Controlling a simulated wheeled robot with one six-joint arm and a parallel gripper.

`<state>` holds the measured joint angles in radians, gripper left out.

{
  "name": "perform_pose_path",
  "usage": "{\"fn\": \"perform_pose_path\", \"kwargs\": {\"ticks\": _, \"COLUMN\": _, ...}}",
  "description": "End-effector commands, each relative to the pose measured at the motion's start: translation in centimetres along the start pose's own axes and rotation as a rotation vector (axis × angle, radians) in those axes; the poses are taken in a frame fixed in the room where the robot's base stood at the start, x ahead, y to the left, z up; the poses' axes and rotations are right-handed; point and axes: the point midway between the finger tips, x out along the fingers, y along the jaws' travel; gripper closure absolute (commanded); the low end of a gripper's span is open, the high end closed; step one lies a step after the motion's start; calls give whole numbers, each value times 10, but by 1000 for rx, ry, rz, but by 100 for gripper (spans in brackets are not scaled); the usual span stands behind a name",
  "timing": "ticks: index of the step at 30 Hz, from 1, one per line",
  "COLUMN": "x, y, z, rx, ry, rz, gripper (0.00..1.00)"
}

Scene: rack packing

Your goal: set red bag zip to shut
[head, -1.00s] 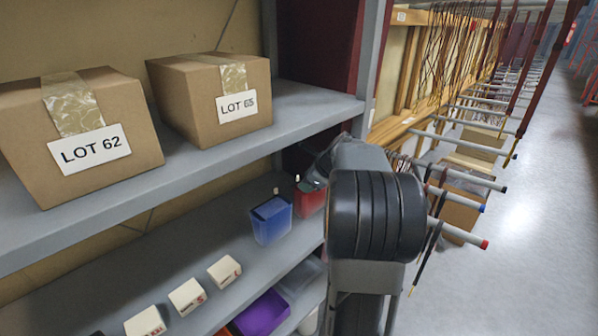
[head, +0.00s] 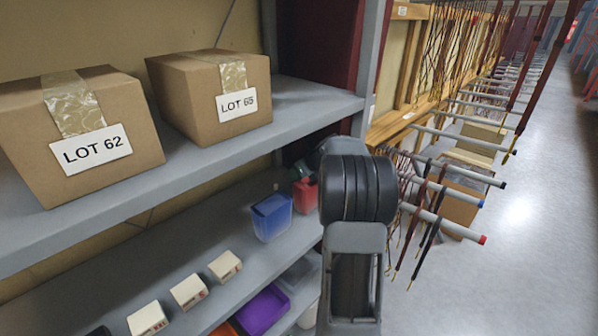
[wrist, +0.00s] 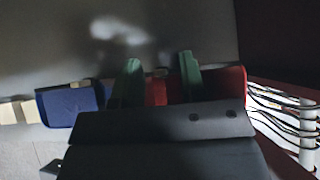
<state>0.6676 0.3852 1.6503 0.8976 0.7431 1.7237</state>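The red bag (head: 306,194) stands on the lower shelf beside the blue bag, partly hidden by my arm in the head view. In the wrist view the red bag (wrist: 228,84) lies behind my gripper (wrist: 160,70), and its lower part is hidden by the gripper body. The two green fingers are apart, with part of the red bag showing between them. I cannot tell whether either finger touches it. The zip's state is not clear; a small pale spot shows at the bag's top between the fingers.
The blue bag (head: 271,217) stands just left of the red one. Small white boxes (head: 189,291) line the shelf further left. The upper shelf (head: 318,104) with cartons is above. Rods with hanging cords (head: 448,222) jut out at the right.

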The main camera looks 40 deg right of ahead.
Motion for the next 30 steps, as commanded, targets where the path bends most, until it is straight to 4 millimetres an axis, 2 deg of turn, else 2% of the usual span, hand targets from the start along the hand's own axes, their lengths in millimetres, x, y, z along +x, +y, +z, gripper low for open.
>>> {"fn": "perform_pose_path", "kwargs": {"ticks": 8, "x": 1, "y": 0, "z": 0, "rx": -1, "ry": 0, "rz": 0, "gripper": 62}}
{"fn": "perform_pose_path", "kwargs": {"ticks": 20, "x": 1, "y": 0, "z": 0, "rx": -1, "ry": 0, "rz": 0, "gripper": 100}}
{"fn": "perform_pose_path", "kwargs": {"ticks": 30, "x": 1, "y": 0, "z": 0, "rx": -1, "ry": 0, "rz": 0, "gripper": 100}}
